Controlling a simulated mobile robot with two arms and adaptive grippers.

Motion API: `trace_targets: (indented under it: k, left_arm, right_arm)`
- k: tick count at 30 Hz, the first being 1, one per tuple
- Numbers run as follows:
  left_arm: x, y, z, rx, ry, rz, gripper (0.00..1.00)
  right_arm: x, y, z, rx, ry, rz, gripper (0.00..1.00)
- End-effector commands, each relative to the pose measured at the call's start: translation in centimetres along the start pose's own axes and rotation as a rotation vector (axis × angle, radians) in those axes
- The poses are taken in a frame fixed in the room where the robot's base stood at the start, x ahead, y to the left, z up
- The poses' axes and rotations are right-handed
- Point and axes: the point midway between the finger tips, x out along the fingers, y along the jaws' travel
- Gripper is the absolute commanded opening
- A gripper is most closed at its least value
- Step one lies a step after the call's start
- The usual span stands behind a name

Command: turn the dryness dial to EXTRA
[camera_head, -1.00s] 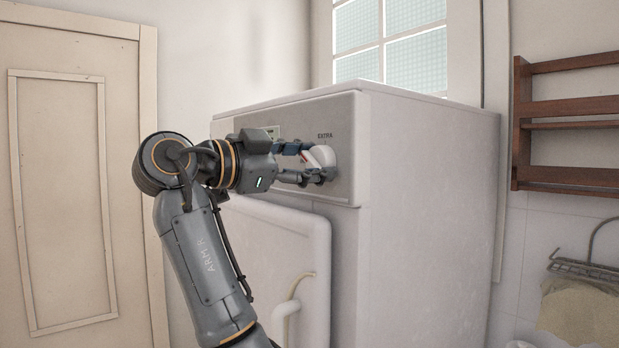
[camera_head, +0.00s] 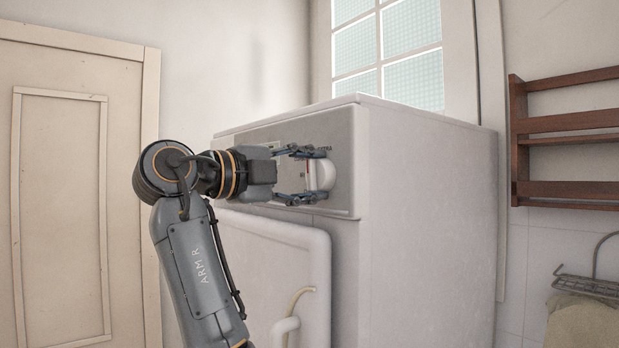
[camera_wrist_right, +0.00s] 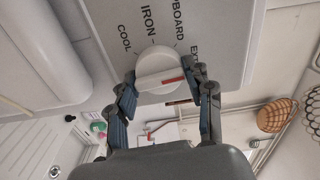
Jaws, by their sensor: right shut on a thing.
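The white dryness dial (camera_head: 323,174) is on the grey control panel at the front of a white dryer. In the right wrist view the dial (camera_wrist_right: 155,66) has a raised grip bar with a red mark at its right end. The red mark points right, towards a fingertip and just below the partly hidden EXTRA label (camera_wrist_right: 195,54). COOL, IRON and a partly hidden CUPBOARD label also show around the dial. My right gripper (camera_head: 316,175) is shut on the dial, one finger above and one below it in the head view. My left gripper is not in view.
The white dryer (camera_head: 425,210) has a door with a bent hose or handle below the panel. A wooden rack (camera_head: 565,140) hangs on the wall at right. A closed door (camera_head: 60,200) stands at left, and a window is behind.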

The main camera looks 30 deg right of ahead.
Motion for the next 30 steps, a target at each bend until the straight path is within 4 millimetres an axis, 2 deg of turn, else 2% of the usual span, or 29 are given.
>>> trace_targets:
  k: [9, 23, 24, 27, 30]
  left_arm:
    - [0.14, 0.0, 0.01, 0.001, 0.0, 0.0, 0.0]
    - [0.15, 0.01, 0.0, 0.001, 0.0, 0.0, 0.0]
    - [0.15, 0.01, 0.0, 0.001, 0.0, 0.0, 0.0]
    - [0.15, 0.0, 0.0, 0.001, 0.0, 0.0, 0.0]
    - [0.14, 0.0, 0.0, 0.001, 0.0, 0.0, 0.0]
  right_arm:
    - [0.0, 0.02, -0.02, 0.093, 0.001, 0.0, 0.2]
    - [-0.01, 0.05, -0.02, 0.107, 0.001, 0.001, 0.2]
    - [-0.01, 0.05, -0.02, 0.107, 0.0, 0.001, 0.55]
    - [-0.01, 0.06, -0.01, 0.106, 0.0, 0.001, 0.74]
    - [-0.01, 0.05, -0.01, 0.105, 0.0, 0.001, 0.74]
